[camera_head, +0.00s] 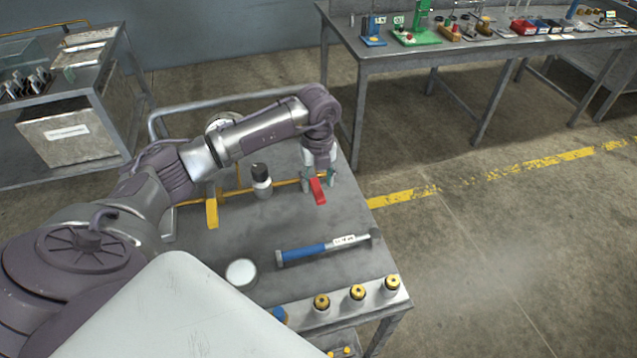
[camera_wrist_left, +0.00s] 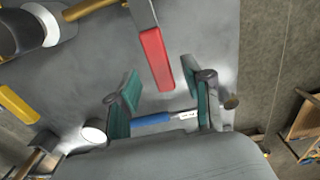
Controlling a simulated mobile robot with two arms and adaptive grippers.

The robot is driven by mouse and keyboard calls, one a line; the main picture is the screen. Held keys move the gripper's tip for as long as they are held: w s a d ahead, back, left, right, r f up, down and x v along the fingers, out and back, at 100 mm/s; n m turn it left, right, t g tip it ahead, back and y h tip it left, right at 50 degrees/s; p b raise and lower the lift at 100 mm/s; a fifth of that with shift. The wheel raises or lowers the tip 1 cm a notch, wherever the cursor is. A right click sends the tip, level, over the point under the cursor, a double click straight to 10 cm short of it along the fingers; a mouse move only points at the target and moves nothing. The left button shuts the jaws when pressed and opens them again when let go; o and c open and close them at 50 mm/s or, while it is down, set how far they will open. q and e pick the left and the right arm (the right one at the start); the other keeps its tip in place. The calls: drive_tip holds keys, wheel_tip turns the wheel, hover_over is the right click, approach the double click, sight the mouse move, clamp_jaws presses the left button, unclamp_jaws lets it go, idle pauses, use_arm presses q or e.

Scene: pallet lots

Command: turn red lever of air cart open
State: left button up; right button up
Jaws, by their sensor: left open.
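The red lever (camera_head: 317,190) sits on the pipe at the right part of the grey cart top (camera_head: 215,263). In the left wrist view the red lever (camera_wrist_left: 157,60) points down into the space between my fingers. My left gripper (camera_head: 319,179) is over the lever. It also shows in the left wrist view (camera_wrist_left: 163,92), with its green-padded fingers apart on either side of the lever's free end. I see no clear contact. The yellow lever (camera_head: 211,207) is on the same pipe to the left. My right gripper is not in view.
A blue-handled tool (camera_head: 322,249) lies on the cart top, with a white round disc (camera_head: 241,272) beside it. A bottle-shaped fitting (camera_head: 261,180) stands between the levers. Several brass-topped fittings (camera_head: 357,292) line the front edge. A workbench (camera_head: 480,38) stands behind.

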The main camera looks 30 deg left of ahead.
use_arm(q)
drive_tip(key=shift+f, duration=1.25)
drive_tip(key=shift+c, duration=0.7)
drive_tip(key=c, duration=0.8)
clamp_jaws()
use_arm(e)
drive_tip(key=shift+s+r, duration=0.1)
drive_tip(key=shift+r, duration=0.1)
